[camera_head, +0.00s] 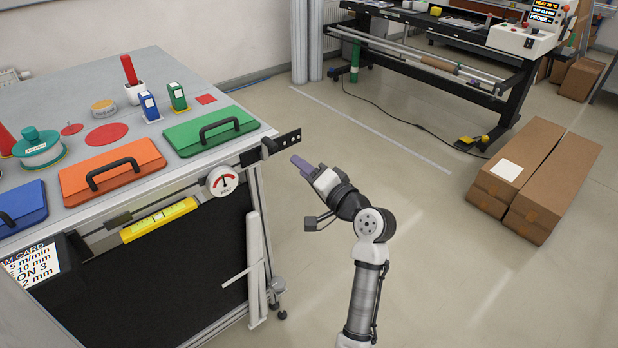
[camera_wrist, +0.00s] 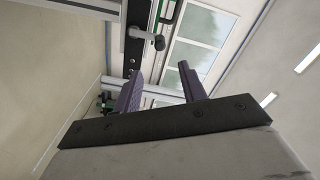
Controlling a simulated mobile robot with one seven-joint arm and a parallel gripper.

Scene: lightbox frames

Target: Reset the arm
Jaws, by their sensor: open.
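My gripper (camera_head: 299,163) is in the head view, just right of the near right corner of the workbench, beside a black slotted bracket (camera_head: 284,146). Its purple-grey fingers point up and left, toward the bench. In the wrist view my gripper (camera_wrist: 160,90) shows two purple fingers standing apart with nothing between them. The bracket's black bar also shows in the wrist view, above the left finger. From these views I cannot tell the exact gap between the fingers and the bracket.
The workbench (camera_head: 170,55) carries a green case (camera_head: 209,131), an orange case (camera_head: 112,172) and a blue case (camera_head: 22,207). A dial gauge (camera_head: 222,181) hangs at its front edge. Cardboard boxes (camera_head: 535,180) stand on the floor at right. The floor between (camera_head: 420,215) is clear.

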